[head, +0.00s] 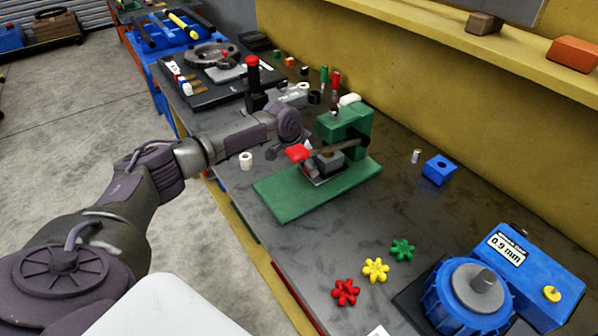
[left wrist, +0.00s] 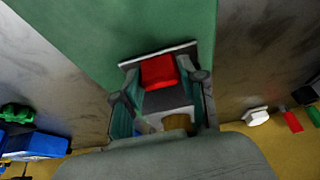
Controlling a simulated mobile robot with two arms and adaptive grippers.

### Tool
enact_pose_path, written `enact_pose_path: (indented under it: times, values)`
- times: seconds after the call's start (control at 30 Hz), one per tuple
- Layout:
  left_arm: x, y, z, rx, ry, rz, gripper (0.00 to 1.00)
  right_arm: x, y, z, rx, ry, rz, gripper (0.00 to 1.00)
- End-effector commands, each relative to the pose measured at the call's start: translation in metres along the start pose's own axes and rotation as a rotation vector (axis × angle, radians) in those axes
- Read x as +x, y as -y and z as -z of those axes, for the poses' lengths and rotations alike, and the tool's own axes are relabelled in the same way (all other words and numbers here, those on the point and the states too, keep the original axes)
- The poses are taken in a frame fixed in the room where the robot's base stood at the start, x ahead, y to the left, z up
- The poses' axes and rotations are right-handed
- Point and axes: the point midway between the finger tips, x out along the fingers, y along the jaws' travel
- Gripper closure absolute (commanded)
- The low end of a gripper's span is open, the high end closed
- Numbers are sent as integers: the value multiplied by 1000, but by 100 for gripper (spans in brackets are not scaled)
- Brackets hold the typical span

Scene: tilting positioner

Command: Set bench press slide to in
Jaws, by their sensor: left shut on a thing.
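The green bench press stands on its green base plate (head: 290,205) in the middle of the bench, with its upright frame (head: 350,125) at the back. Its slide is a grey block (head: 328,164) with a red front piece (head: 298,152). In the left wrist view the red piece (left wrist: 158,70) and the slide lie between dark side parts, straight ahead of the camera. My left gripper (head: 308,147) reaches in at the slide from the left and is shut on it. The exact finger contact is small and partly hidden. My right gripper is not in view.
Red (head: 346,292), yellow (head: 375,270) and green (head: 402,250) star knobs lie in front of the press. A blue block (head: 439,170) and a blue dial device (head: 480,295) stand to the right. The yellow wall bounds the back.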

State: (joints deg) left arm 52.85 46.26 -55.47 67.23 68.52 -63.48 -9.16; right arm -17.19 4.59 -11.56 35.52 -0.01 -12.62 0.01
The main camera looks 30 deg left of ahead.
Motion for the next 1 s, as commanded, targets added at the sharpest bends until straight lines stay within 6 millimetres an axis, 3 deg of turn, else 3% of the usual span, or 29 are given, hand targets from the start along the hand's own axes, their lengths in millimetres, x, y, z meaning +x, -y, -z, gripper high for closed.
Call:
enact_pose_path:
  times: [0.1,0.37,0.4,0.53,0.87,1.0]
  values:
    - [4,0,11,-1,-5,1,100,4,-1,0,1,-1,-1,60]
    - [2,0,14,0,-9,0,100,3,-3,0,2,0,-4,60]
    - [2,0,14,0,-10,0,57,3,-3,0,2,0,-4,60]
    - [2,0,13,0,-9,0,35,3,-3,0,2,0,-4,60]
    - [2,0,11,0,-3,0,33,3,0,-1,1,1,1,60]
    - [-10,1,12,0,-5,0,33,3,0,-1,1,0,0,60]
